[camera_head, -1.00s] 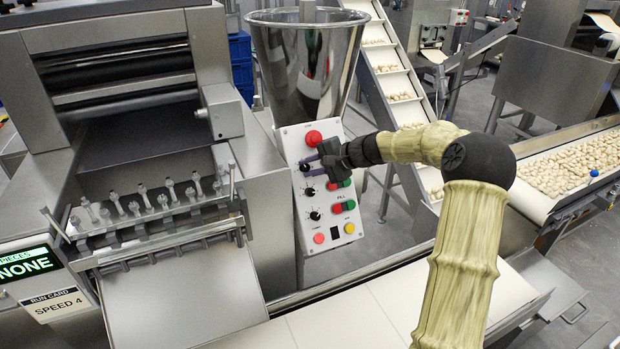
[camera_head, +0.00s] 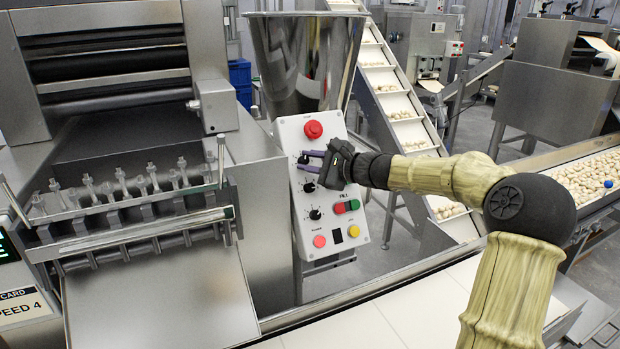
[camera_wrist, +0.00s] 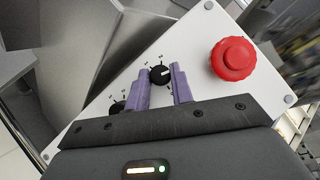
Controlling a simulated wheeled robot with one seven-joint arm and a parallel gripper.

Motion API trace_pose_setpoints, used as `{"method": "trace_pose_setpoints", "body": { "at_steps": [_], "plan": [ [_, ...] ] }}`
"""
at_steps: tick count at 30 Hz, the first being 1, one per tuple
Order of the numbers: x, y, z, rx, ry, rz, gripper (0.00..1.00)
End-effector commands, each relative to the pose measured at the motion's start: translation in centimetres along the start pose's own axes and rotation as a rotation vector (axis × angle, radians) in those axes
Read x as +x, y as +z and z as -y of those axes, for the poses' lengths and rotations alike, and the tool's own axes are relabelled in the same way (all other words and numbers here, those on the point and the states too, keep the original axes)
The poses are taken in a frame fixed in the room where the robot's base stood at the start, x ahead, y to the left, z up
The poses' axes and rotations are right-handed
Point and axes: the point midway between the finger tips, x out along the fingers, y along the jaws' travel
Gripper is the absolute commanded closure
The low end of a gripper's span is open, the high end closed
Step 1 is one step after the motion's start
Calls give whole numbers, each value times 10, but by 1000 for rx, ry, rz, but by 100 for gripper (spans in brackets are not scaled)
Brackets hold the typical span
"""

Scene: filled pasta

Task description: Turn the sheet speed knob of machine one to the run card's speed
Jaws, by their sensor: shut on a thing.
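The control panel (camera_head: 325,240) is a tilted white plate with three black knobs in a column on its left side. My gripper (camera_head: 304,161) reaches it from the right. Its purple fingers are shut on the top knob (camera_wrist: 160,75), one on each side, as the wrist view shows. The knob's white mark points roughly toward the right finger in that view. The middle knob (camera_head: 308,187) and the lower knob (camera_head: 315,214) are free. The run card (camera_head: 22,308) at lower left is cut off by the frame edge; "PEED 4" shows.
A red mushroom button (camera_wrist: 232,58) sits close to the held knob, and it also shows in the head view (camera_head: 313,129). Red, green and yellow buttons are lower on the panel. A steel hopper (camera_head: 305,65) stands behind. A pale conveyor (camera_head: 350,318) runs in front.

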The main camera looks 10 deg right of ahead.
Motion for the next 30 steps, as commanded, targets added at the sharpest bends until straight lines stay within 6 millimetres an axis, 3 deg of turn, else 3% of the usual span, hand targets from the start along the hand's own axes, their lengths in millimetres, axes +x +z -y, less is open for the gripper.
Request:
{"method": "trace_pose_setpoints", "body": {
  "at_steps": [3, 30],
  "plan": [
    [1, -6, -8, 59, -44, -3, 100],
    [2, 0, -8, 425, -302, -19, 100]
  ]
}}
